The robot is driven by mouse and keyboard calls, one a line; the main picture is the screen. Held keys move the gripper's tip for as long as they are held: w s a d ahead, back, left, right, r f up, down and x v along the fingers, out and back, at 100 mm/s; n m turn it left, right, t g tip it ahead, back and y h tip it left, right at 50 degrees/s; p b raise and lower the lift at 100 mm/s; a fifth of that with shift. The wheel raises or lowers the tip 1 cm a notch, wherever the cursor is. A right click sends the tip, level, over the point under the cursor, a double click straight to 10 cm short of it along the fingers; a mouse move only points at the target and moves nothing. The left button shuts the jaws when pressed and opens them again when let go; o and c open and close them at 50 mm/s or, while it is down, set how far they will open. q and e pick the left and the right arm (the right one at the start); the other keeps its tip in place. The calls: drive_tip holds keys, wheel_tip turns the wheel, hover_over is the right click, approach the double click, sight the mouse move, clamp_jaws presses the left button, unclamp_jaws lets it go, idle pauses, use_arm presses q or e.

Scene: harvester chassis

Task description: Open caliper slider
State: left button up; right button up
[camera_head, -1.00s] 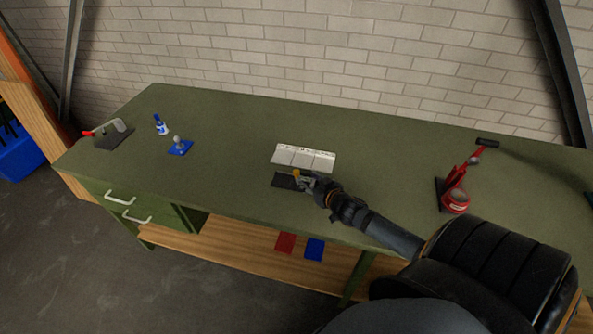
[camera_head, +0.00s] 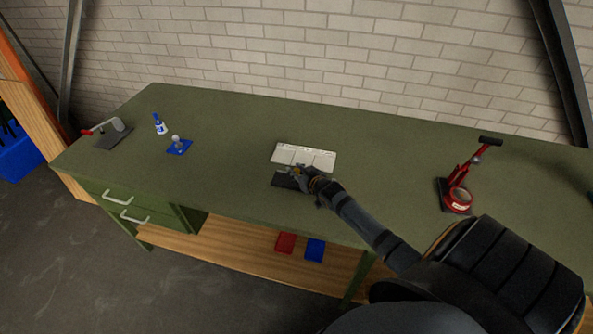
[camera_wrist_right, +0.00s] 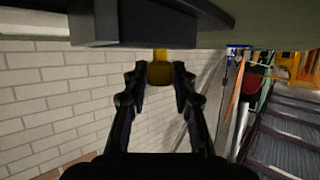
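A dark flat plate (camera_head: 284,181) lies near the table's front edge, and my right gripper (camera_head: 298,171) reaches over it from the right. In the right wrist view a small yellow, rounded piece (camera_wrist_right: 160,72) sits between the two fingertips of my right gripper (camera_wrist_right: 160,78). The fingers stand close on both sides of it; I cannot tell whether they press on it. A dark grey block (camera_wrist_right: 150,30) is just above it in that picture. The caliper and its slider are too small or hidden to make out for sure. My left gripper is not in view.
A pale segmented tray (camera_head: 303,157) lies just behind the gripper. A red tool (camera_head: 458,190) stands to the right. A blue-capped bottle (camera_head: 160,126), a blue-based piece (camera_head: 179,146) and a dark plate with a red-ended handle (camera_head: 112,135) are at left. Much of the green tabletop (camera_head: 230,125) is clear.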

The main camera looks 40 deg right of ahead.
clamp_jaws()
drive_tip(key=shift+w+a, duration=0.1)
drive_tip(key=shift+w+a, duration=0.3)
drive_tip(key=shift+w, duration=0.05)
drive_tip(key=o, duration=0.5)
unclamp_jaws()
drive_tip(key=shift+o, duration=0.2)
drive_tip(key=shift+s, duration=0.1)
